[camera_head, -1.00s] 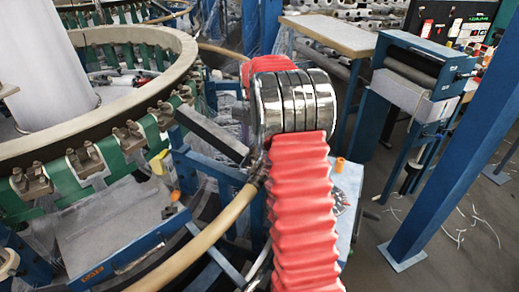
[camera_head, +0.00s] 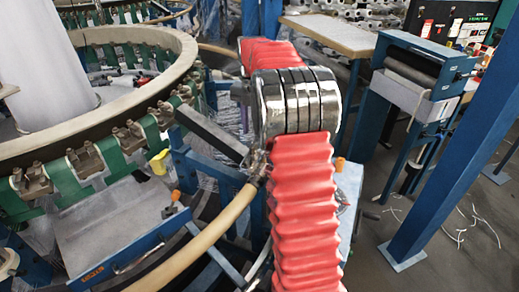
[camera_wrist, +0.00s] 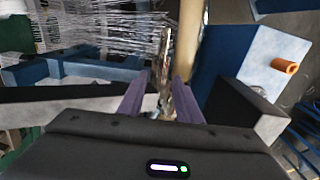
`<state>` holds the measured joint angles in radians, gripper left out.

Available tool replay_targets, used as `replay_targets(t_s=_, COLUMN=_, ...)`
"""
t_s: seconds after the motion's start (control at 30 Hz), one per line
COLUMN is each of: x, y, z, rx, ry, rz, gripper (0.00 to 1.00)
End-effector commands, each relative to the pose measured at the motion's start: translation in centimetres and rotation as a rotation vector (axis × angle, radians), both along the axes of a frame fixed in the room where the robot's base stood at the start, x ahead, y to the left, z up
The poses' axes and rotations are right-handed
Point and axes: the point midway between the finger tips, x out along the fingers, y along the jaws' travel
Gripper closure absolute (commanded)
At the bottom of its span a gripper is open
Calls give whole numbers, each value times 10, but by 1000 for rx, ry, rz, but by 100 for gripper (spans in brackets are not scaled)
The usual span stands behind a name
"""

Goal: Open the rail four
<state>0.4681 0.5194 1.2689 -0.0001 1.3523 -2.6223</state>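A curved tan rail (camera_head: 195,245) crosses the lower left of the head view, its upper end beside my red-sleeved arm. My gripper (camera_wrist: 161,85) has two purple fingers spread apart, with the metal piece showing in the gap. I cannot tell whether the fingers touch it. No number marks which rail is rail four.
The loom ring (camera_head: 130,105) with green bands fills the left. A blue post (camera_head: 455,140) and a roller unit (camera_head: 425,75) stand at the right. An orange knob (camera_wrist: 285,66) sits on a pale plate right of my gripper. White threads (camera_wrist: 110,30) stretch across the upper left.

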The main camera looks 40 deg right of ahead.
Motion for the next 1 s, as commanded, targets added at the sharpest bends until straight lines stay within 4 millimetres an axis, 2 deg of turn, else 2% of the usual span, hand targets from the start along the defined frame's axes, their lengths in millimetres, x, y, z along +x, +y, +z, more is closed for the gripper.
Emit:
replay_targets(t_s=0.2, x=0, y=0, z=0, rx=1, ry=1, rz=0, gripper=69)
replay_targets(t_s=0.47, x=-2, y=8, z=6, rx=-4, ry=-9, rz=-36, gripper=86)
replay_targets(t_s=0.67, x=-12, y=32, z=25, rx=-13, ry=-38, rz=-163, gripper=100)
replay_targets(t_s=1.0, x=-41, y=87, z=58, rx=-14, ry=-109, rz=-465, gripper=100)
